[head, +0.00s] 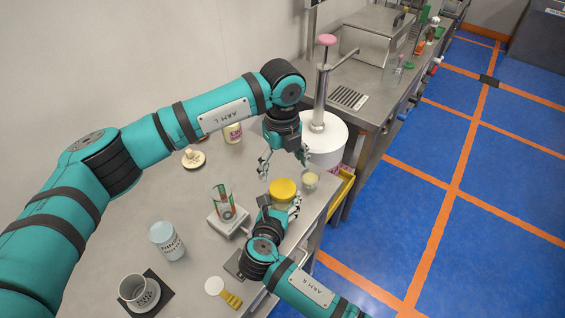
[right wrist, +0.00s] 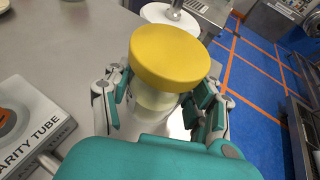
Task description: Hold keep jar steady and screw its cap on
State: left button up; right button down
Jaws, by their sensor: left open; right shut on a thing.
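The keep jar is a clear jar with pale contents; its body shows in the right wrist view (right wrist: 153,103). A wide yellow cap (head: 283,188) sits on its mouth, also seen in the right wrist view (right wrist: 170,56). I cannot tell how tight it is. My right gripper (head: 280,207) is shut on the jar below the cap, with fingers on both sides of the body in the right wrist view (right wrist: 160,104). My left gripper (head: 284,166) is open and empty, pointing down, above and a little behind the cap. It is apart from the cap.
A small glass with pale contents (head: 310,178) stands close to the right of the jar. A white round vessel (head: 325,140) stands behind, near the counter's right edge.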

aim_at(283, 188)
pick_arm(q)
jog(key=shift+f, duration=4)
jog(key=c, duration=1.2)
jog(key=shift+m, duration=1.7)
jog(key=shift+c, duration=0.4)
jog(key=o, duration=1.3)
